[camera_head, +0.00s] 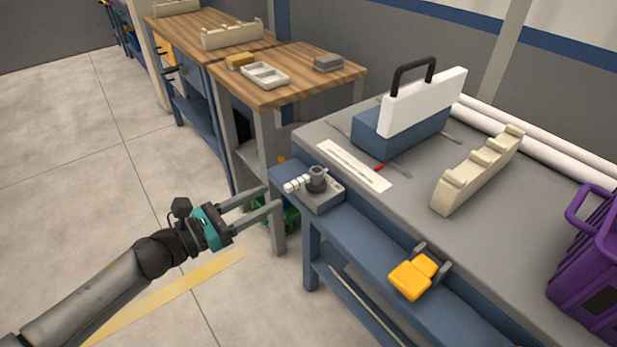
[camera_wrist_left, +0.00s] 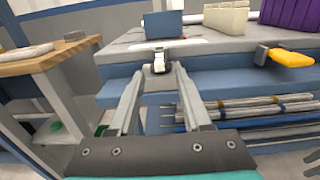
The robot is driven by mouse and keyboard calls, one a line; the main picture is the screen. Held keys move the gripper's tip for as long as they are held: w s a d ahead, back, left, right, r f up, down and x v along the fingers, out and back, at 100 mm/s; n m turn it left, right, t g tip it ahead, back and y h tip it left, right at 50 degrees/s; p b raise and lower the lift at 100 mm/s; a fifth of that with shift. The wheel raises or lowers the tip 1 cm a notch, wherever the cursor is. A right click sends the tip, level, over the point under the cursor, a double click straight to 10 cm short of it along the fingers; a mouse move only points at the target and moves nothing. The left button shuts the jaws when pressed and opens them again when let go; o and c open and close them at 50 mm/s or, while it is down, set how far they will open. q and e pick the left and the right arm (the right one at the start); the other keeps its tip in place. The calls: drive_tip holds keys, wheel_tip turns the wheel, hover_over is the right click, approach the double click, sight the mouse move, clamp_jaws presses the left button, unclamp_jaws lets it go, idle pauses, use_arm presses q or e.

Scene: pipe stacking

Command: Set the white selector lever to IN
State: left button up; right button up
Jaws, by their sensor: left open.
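The white selector lever (camera_head: 297,184) sticks out to the left from a dark round knob on a grey selector box (camera_head: 322,200) at the left front corner of the workbench. In the left wrist view the white lever (camera_wrist_left: 161,59) shows small, ahead between the fingertips. IN markings are too small to read. My left gripper (camera_head: 272,197) is open and empty, a little left of the lever, its fingers pointing toward it and apart from it. It also shows in the left wrist view (camera_wrist_left: 160,72). My right gripper is not in view.
A yellow handle (camera_head: 413,276) sits on the bench front, right of the box. A blue-and-white toolbox (camera_head: 400,130), a cream notched rack (camera_head: 478,172) and a purple crate (camera_head: 595,270) are on the bench top (camera_head: 400,205). A wooden table (camera_head: 300,95) stands behind. Floor on the left is clear.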

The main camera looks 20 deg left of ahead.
sight(308, 177)
use_arm(q)
drive_tip(key=b+x, duration=0.1)
drive_tip(key=x, duration=0.9)
drive_tip(key=shift+w+d, duration=0.35)
drive_tip(key=shift+w, duration=0.15)
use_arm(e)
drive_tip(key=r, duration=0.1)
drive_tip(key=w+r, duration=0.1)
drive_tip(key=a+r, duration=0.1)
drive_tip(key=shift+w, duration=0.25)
use_arm(q)
clamp_jaws()
idle(0.5)
